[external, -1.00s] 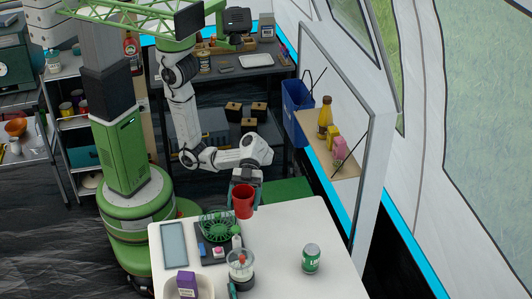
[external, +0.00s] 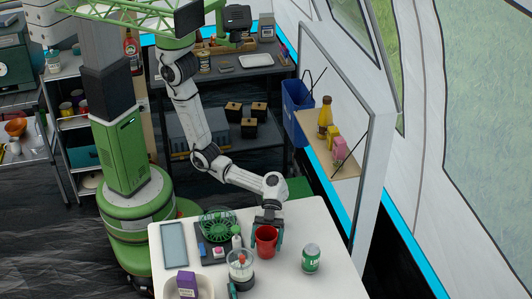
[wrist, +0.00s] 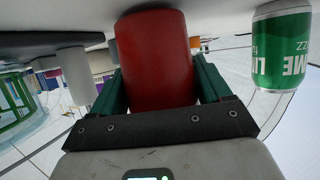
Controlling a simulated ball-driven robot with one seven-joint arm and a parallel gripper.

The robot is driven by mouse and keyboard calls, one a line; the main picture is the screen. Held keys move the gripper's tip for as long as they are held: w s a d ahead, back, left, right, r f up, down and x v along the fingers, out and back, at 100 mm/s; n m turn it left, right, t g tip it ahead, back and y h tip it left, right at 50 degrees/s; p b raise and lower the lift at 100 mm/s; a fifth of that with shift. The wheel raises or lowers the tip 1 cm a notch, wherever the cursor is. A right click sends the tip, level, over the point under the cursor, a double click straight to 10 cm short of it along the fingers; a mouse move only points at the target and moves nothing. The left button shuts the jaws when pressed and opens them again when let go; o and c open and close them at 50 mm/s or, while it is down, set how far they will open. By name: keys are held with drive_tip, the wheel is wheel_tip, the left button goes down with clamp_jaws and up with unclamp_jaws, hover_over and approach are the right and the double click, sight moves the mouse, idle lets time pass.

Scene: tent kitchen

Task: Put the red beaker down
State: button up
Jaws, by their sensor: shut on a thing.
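The red beaker (external: 265,241) is held upright at the white table (external: 298,221), near its middle. My gripper (external: 267,236) has one finger on either side of it and is shut on it. In the wrist view the red beaker (wrist: 156,60) fills the space between the green fingers of my gripper (wrist: 158,90). In that upside-down view its far end is at or very near the white table top. I cannot tell whether it touches.
A green can (external: 311,259) stands to the right of the beaker. A clear blender-like jar (external: 241,268) stands close at its left front. A green rack (external: 217,225), a small white bottle (external: 237,238), a grey tray (external: 174,244) and a purple box (external: 186,284) are further left. The table's right front is clear.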

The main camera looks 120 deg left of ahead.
drive_tip(key=shift+f, duration=0.15)
drive_tip(key=shift+f+b, duration=0.2)
drive_tip(key=shift+b, duration=0.1)
drive_tip(key=o, duration=1)
drive_tip(key=shift+r, duration=0.1)
drive_tip(key=shift+r, duration=0.1)
drive_tip(key=v, duration=1.2)
drive_tip(key=shift+b, duration=0.45)
drive_tip(key=shift+s, duration=0.15)
